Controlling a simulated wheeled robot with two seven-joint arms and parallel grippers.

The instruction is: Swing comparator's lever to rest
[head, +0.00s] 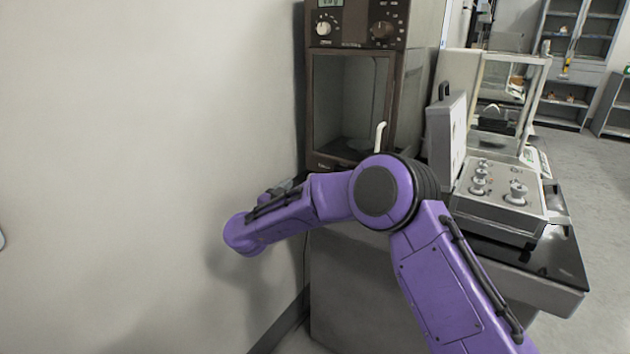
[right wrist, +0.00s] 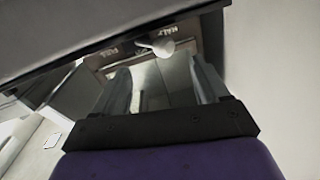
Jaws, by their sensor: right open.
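The comparator (head: 350,32) is a tall brown cabinet with dials, a small display and a glass-fronted chamber. In the right wrist view, a white lever knob (right wrist: 158,46) sticks out from a brown face, near the words FULL and HALF. My right gripper (right wrist: 165,82) is open, with the knob just beyond its fingertips and roughly between them in the picture. I cannot tell whether they touch. In the head view my purple right arm hides most of this gripper. A white bent rod (head: 380,134) shows before the chamber; I cannot tell if it is the lever. My left gripper is out of view.
A grey case (head: 497,218) with several metal weights and a raised lid (head: 446,138) stands right of the comparator. A glass-sided balance (head: 505,85) is behind it. A bare wall (head: 130,150) is close on the left. Shelves (head: 582,55) stand far back.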

